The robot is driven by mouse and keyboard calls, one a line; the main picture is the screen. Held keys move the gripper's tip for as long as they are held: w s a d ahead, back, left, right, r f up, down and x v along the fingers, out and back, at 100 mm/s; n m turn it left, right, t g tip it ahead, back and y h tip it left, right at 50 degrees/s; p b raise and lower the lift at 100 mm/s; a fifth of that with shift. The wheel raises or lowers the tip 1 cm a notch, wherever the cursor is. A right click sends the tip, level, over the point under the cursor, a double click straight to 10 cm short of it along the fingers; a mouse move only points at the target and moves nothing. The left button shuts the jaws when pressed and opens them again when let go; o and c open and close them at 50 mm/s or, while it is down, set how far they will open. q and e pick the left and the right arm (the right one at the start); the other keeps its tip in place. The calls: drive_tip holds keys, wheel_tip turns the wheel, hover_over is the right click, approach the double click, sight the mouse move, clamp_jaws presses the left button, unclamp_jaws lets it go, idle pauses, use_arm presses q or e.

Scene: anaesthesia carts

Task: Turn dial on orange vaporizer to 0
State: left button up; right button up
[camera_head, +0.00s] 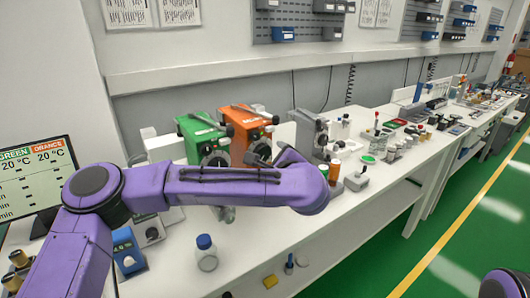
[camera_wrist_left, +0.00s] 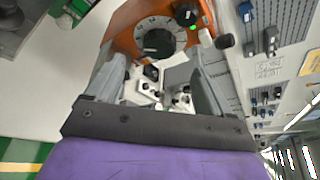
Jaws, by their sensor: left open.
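The orange vaporizer (camera_head: 247,120) stands on the white bench, just right of the green vaporizer (camera_head: 202,133). In the left wrist view the orange vaporizer's body (camera_wrist_left: 125,22) is tilted across the top. Its round, dark dial (camera_wrist_left: 157,37) faces me, with pale marks around the rim too small to read. My left gripper (camera_wrist_left: 160,80) is open and empty, its two fingers spread below the dial in that view. In the head view my left gripper (camera_head: 264,155) is in front of the orange vaporizer and partly covers its front. My right gripper is out of view.
A monitor (camera_head: 38,178) at left lists green and orange at 20 °C. A grey device (camera_head: 312,135) stands right of the orange vaporizer. A blue-capped bottle (camera_head: 206,255) and a blue device (camera_head: 127,250) stand nearer. Small items crowd the bench to the right.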

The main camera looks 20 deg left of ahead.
sight(263, 153)
use_arm(q)
drive_tip(key=p+x, duration=0.2)
drive_tip(key=x, duration=0.4)
drive_tip(key=shift+w+a, duration=0.25)
drive_tip(key=shift+a, duration=0.15)
drive_tip(key=shift+w+a+f, duration=0.1)
drive_tip(key=shift+w+f, duration=0.1)
drive_tip(key=shift+w, duration=0.1)
drive_tip(key=c, duration=1.1)
drive_tip(key=shift+o, duration=0.2)
